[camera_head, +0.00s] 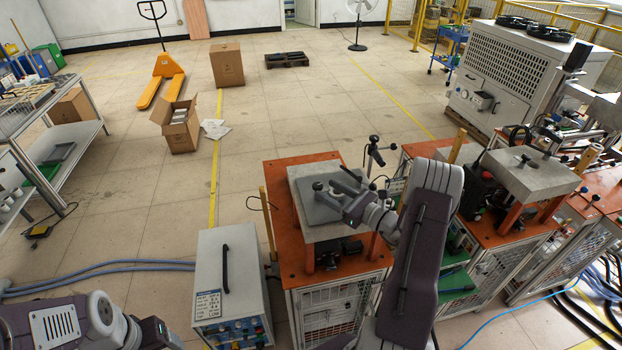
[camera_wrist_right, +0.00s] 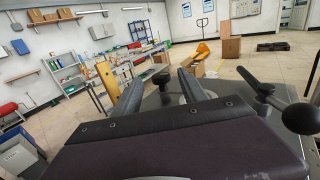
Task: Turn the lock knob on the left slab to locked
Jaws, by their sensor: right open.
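The left slab (camera_head: 300,176) is a pale grey block on an orange-topped machine, with a darker plate on it. A black lever (camera_head: 351,174) stands on its back right part. In the right wrist view a black lever with a ball end (camera_wrist_right: 300,118) rises at the right, outside the fingers. I cannot tell for sure which fitting is the lock knob. My right gripper (camera_head: 326,196) is low over the slab, open. In the right wrist view its two dark fingers (camera_wrist_right: 160,92) are apart, with a small dark knob (camera_wrist_right: 162,78) beyond or between them.
A second slab (camera_head: 530,178) with a black-handled knob (camera_head: 525,161) stands on the machine to the right. A grey power box (camera_head: 227,275) stands left of the left machine. A yellow post (camera_head: 268,222) rises at that machine's left edge. The floor behind is clear up to an open carton (camera_head: 180,135).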

